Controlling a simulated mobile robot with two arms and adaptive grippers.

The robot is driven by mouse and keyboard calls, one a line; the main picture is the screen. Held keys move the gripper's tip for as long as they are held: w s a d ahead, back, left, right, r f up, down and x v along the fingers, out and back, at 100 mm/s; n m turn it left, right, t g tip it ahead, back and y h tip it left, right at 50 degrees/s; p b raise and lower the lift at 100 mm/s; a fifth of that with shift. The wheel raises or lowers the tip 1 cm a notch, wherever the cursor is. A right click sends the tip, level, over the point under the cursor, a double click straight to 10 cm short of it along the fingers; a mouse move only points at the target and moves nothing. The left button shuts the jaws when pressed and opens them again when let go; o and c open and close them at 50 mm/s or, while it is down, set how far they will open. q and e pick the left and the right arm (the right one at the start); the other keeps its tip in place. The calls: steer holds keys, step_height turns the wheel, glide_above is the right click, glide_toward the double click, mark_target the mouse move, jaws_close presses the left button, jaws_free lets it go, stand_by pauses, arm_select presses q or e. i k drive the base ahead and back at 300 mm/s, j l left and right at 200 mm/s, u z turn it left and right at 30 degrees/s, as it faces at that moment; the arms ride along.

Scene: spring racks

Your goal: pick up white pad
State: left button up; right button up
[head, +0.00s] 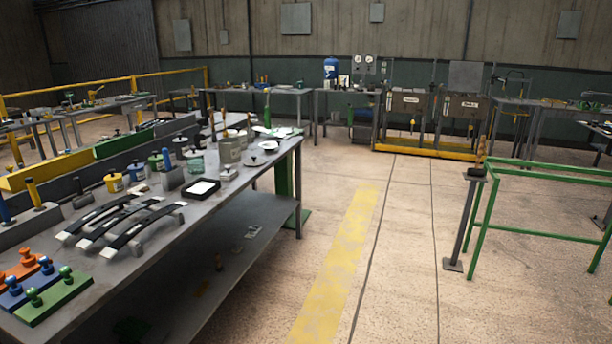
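A white pad (202,187) lies flat in a shallow black tray (188,194) on the long grey workbench (225,190) at the left. The pad sits near the bench's right-hand edge, about midway along it. Nothing covers its top. Neither of my grippers shows in the head view.
Dark curved springs (130,222) and coloured blocks with knobs (55,292) lie nearer on the bench. Jars, bottles and a grey canister (229,150) stand behind the pad. A green rail frame (540,230) stands at the right. The floor with its yellow stripe (345,255) is clear.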

mark_target(230, 175)
steer(key=i+u, duration=0.15)
steer(key=i, duration=0.3)
steer(key=i+l+u, duration=0.15)
steer(key=i, duration=0.35)
steer(key=i+l+u, duration=0.15)
steer(key=i, duration=0.3)
steer(key=i+l+u, duration=0.15)
steer(key=i, duration=0.3)
steer(key=l, duration=0.1)
